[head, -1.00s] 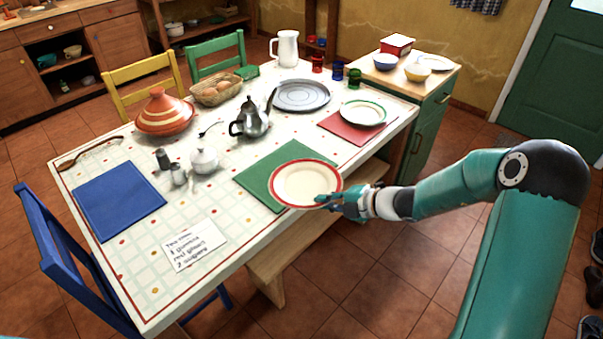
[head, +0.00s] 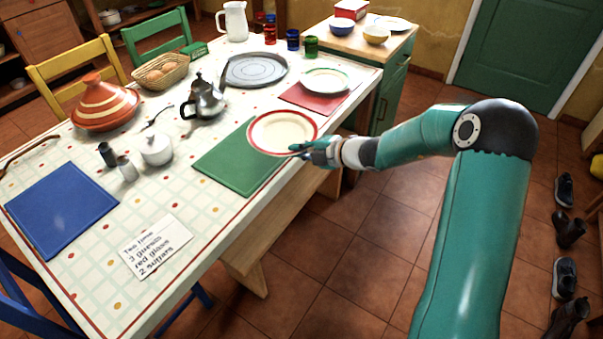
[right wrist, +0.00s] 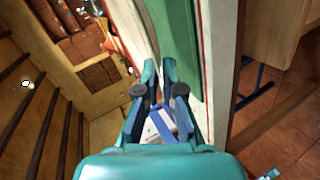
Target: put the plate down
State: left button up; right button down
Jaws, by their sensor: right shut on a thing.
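The plate (head: 282,132) is cream with a red rim. In the head view it lies flat over the far right part of the green mat (head: 228,171), its right side reaching towards the table edge. I cannot tell whether it touches the mat. My right gripper (head: 300,150) is shut on the plate's near right rim, and its arm comes in from the right. In the right wrist view the fingers (right wrist: 157,92) show close up, but I cannot make out the plate clearly. My left gripper is not in view.
The table (head: 215,215) also bears a red mat (head: 295,97) with a green-rimmed plate (head: 326,81), a grey tray (head: 256,70), a teapot (head: 205,99), a white sugar bowl (head: 157,150), a blue mat (head: 58,208) and a note (head: 155,246). A bench (head: 250,240) stands along the near side.

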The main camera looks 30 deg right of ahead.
notch_tip(320, 180, down, 7)
jog(key=shift+b, duration=0.65)
jog(key=c, duration=1.3)
grip_release()
jog(key=shift+s, duration=0.1)
